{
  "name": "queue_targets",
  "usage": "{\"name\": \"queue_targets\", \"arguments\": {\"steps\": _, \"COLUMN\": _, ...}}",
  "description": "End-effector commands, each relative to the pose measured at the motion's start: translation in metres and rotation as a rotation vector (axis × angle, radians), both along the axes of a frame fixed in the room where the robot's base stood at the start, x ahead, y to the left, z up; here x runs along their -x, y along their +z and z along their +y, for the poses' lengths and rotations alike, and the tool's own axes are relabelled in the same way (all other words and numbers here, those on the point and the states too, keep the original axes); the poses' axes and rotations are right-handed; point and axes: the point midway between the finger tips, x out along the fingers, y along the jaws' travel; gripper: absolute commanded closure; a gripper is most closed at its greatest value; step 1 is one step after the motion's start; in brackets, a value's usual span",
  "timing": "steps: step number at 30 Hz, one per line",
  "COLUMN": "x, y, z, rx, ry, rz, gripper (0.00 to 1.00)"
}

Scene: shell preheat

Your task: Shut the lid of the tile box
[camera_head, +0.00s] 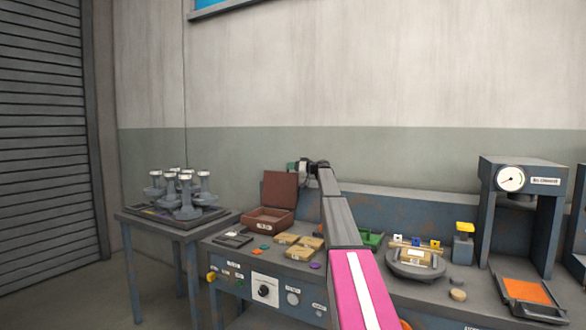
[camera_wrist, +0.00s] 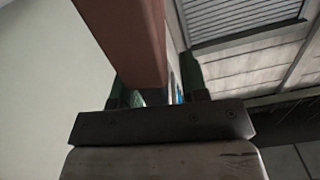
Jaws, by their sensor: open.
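The tile box (camera_head: 268,221) is a brown box on the left part of the workbench. Its lid (camera_head: 279,190) stands upright at the back, so the box is open. My gripper (camera_head: 296,170) is at the upper right edge of the lid in the head view, small and partly hidden by my arm. In the wrist view, a reddish-brown panel (camera_wrist: 125,35), which looks like the lid, is close in front of and between the open green-tipped fingers of my gripper (camera_wrist: 155,92). I cannot tell whether the fingers touch it.
Wooden tiles (camera_head: 299,252) and a dark tray (camera_head: 233,239) lie in front of the box. A side table with several grey pedestal pieces (camera_head: 187,205) stands at left. A round grey stand (camera_head: 415,264) and a gauge press (camera_head: 521,200) are to the right.

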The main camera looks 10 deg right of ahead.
Motion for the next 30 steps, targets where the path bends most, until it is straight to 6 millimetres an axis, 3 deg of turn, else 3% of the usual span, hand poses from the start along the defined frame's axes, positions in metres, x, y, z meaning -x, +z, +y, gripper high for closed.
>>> {"name": "queue_targets", "arguments": {"steps": 2, "x": 0.0, "y": 0.0, "z": 0.0, "rx": 0.0, "ry": 0.0, "rz": 0.0, "gripper": 0.6}}
{"name": "queue_targets", "arguments": {"steps": 6, "x": 0.0, "y": 0.0, "z": 0.0, "rx": 0.0, "ry": 0.0, "rz": 0.0, "gripper": 1.0}}
{"name": "queue_targets", "arguments": {"steps": 19, "x": 0.012, "y": 0.002, "z": 0.01, "rx": 0.036, "ry": 0.001, "rz": -0.041, "gripper": 1.0}}
{"name": "queue_targets", "arguments": {"steps": 30, "x": 0.063, "y": 0.002, "z": 0.053, "rx": 0.216, "ry": 0.001, "rz": -0.244, "gripper": 1.0}}
